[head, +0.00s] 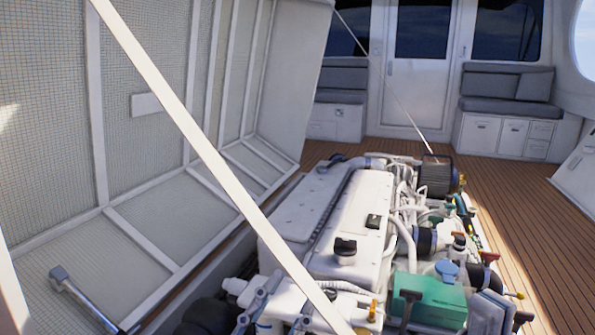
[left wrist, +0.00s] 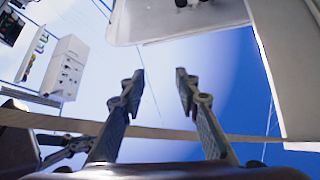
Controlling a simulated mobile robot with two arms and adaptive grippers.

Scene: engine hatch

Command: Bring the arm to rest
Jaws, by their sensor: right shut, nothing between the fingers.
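My left gripper (left wrist: 160,73) shows in the left wrist view with its two dark fingers well apart and nothing between them. I do not see it in the head view. My right gripper (head: 264,300) seems to be the grey linked fingers low in the head view, by the near left end of the white engine (head: 325,220). It is shut and empty. Its arm is mostly out of frame, and I cannot tell whether it touches the engine.
The raised hatch (head: 150,105) stands open on the left. A pale strut (head: 200,145) crosses in front of the engine. A green box (head: 430,298) sits at the engine's near right. A silver bar (head: 85,300) shows at lower left. The wooden deck (head: 530,215) is clear at right.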

